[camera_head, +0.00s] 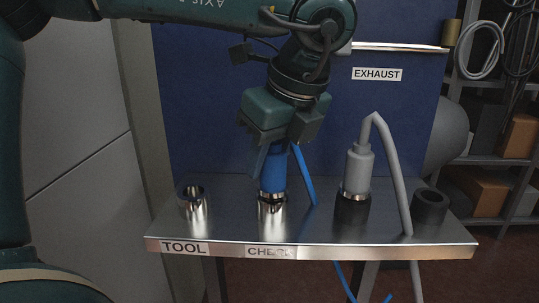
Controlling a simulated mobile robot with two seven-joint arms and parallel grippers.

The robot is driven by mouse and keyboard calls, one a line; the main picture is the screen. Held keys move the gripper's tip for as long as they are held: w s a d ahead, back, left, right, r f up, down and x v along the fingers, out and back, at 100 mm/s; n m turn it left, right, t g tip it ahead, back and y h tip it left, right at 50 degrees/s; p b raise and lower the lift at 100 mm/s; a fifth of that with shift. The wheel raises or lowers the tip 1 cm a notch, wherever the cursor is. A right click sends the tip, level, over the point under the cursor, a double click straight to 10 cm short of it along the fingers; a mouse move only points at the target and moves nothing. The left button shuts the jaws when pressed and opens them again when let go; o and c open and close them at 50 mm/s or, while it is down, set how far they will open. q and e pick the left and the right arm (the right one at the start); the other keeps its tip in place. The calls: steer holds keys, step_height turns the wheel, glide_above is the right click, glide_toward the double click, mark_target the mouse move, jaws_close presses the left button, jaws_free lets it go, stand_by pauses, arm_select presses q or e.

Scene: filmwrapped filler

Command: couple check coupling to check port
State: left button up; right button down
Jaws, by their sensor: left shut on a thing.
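The check coupling (273,172) is a blue cylinder with a blue hose running down to its right. My left gripper (277,150) is shut on it from above and holds it upright. The check port (271,213) is a shiny metal socket on the shelf behind the CHECK label. The coupling's lower metal ring is at the port's mouth, in line with it. I cannot tell how deeply it sits in the port. My right gripper is not in view.
An empty metal port (194,210) stands behind the TOOL label at left. A grey coupling (358,172) with a grey hose sits on a dark port (352,209) to the right. An empty dark port (430,206) stands at far right. A blue panel (350,110) rises behind the shelf.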

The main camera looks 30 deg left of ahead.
arm_select(q)
steer(key=shift+f, duration=0.1)
stand_by(0.3)
steer(key=o, duration=1.1)
steer(key=shift+o, duration=0.2)
